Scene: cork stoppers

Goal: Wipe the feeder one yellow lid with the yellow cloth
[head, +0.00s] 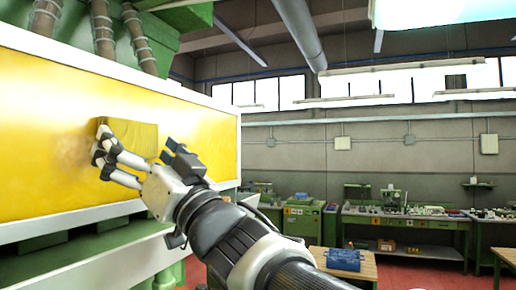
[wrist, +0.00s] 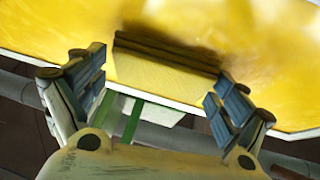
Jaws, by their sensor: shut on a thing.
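The yellow lid (head: 50,100) is a large upright panel in a white frame on the left in the head view. It fills the upper part of the wrist view (wrist: 60,30). The yellow cloth (head: 138,138) is a folded block at the lid's surface, and it also shows in the wrist view (wrist: 165,68). My gripper (head: 112,160) is shut on the cloth, which sits between its fingers in the wrist view (wrist: 155,95). The cloth appears to be against the lid, with a dark smudge or shadow beside it. The exact contact is hidden.
A white ledge (head: 75,218) runs along the lid's lower edge, with green machine parts below. Brown pipes (head: 103,28) rise above the frame. Benches with equipment (head: 405,215) and a wooden table with a blue box (head: 343,259) stand to the right. Red floor lies between them.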

